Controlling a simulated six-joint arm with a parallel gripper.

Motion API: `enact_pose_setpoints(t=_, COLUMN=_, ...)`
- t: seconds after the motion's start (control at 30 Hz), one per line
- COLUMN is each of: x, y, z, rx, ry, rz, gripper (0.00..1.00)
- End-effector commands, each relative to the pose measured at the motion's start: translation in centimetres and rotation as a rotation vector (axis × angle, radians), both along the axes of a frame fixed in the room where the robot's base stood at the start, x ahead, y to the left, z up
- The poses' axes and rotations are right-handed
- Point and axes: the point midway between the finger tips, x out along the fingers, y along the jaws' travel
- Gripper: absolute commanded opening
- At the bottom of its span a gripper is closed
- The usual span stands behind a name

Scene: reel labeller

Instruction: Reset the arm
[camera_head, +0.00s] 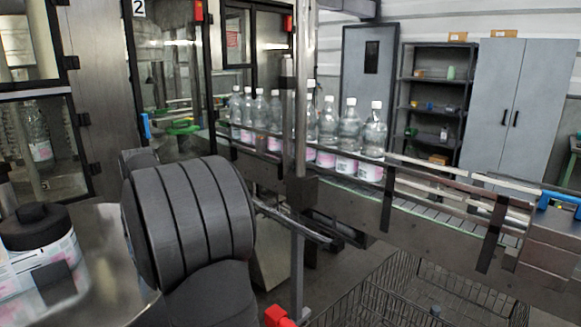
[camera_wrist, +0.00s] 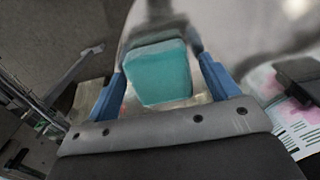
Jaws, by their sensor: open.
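My gripper (camera_wrist: 160,66) shows in the wrist view with its two blue fingers spread apart. A teal block-like thing (camera_wrist: 163,82) shows between the fingers. A gap shows between it and each finger, and I cannot tell how far beyond the fingertips it lies. In the head view my dark grey ribbed arm fills the lower middle, and the gripper is hidden there. A label reel (camera_head: 30,275) with a black hub on top (camera_head: 35,226) sits on a metal surface at the left. Its printed labels also show at the right of the wrist view (camera_wrist: 290,120).
A conveyor (camera_head: 455,215) runs across behind my arm and carries several clear labelled bottles (camera_head: 349,130). A metal post (camera_head: 299,150) stands before it. A wire cart (camera_head: 400,290) is at lower right. Glass-doored machine frames stand at left. Shelves and a grey cabinet (camera_head: 515,110) stand at the back.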

Motion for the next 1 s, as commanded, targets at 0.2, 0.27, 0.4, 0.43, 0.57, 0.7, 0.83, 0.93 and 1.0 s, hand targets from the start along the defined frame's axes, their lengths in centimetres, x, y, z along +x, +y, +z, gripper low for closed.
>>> enact_pose_setpoints(t=0.2, x=0.1, y=0.1, z=4.9, rx=0.004, ry=-0.005, rz=0.0, gripper=0.8)
enact_pose_setpoints(t=0.27, x=0.1, y=0.1, z=6.1, rx=0.004, ry=-0.005, rz=0.0, gripper=0.8)
enact_pose_setpoints(t=0.4, x=0.1, y=0.1, z=8.7, rx=0.003, ry=-0.004, rz=0.0, gripper=0.8)
enact_pose_setpoints(t=0.43, x=0.1, y=0.1, z=9.2, rx=0.004, ry=-0.005, rz=0.0, gripper=0.8)
enact_pose_setpoints(t=0.57, x=0.1, y=0.1, z=11.3, rx=0.003, ry=-0.004, rz=0.0, gripper=0.8)
enact_pose_setpoints(t=0.7, x=0.0, y=0.0, z=10.5, rx=-0.001, ry=0.001, rz=0.0, gripper=0.8)
enact_pose_setpoints(t=0.83, x=0.0, y=0.0, z=8.4, rx=-0.001, ry=0.001, rz=0.0, gripper=0.8)
enact_pose_setpoints(t=0.93, x=0.0, y=0.0, z=6.5, rx=-0.001, ry=0.001, rz=0.0, gripper=0.8)
enact_pose_setpoints(t=1.0, x=0.0, y=0.0, z=5.1, rx=-0.001, ry=0.001, rz=0.0, gripper=0.8)
